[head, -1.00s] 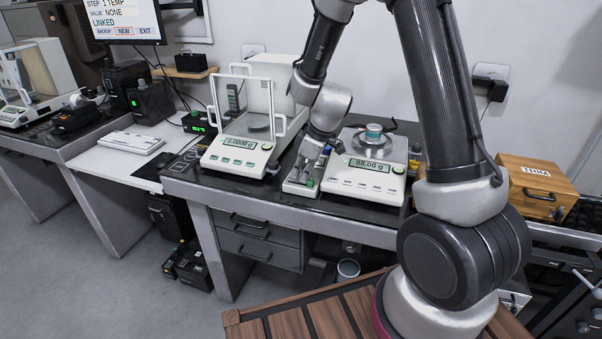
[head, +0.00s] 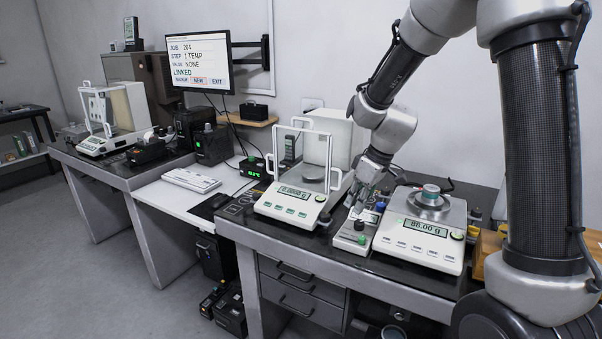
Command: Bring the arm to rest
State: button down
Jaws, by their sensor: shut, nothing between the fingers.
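My gripper (head: 363,203) is shut and empty. My arm reaches in from the right and bends down at the wrist. To the left, the analytical balance with a glass shield (head: 290,204) has a lit display.
The monitor (head: 200,63) shows a job screen with LINKED. A white keyboard (head: 191,181) lies on the lower white desk. Another shielded balance (head: 108,130) stands on the far left table. A wooden box (head: 487,250) is partly hidden behind my arm. The floor at left is clear.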

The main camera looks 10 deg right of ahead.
jog(key=s+d+r+m+h, duration=0.1)
jog(key=s+d+r+m, duration=0.2)
jog(key=s, duration=0.5)
jog(key=s+d+r+m+t+h, duration=0.1)
jog(key=s+d+r+m, duration=0.2)
jog(key=s+d+r, duration=0.2)
jog(key=s+d+r+m+t+h, duration=0.1)
jog(key=s+d+r, duration=0.4)
jog(key=s, duration=0.7)
notch_tip(320, 180, up, 2)
jog(key=shift+s+r+m, duration=0.2)
jog(key=shift+s+m, duration=0.2)
jog(key=shift+m, duration=0.5)
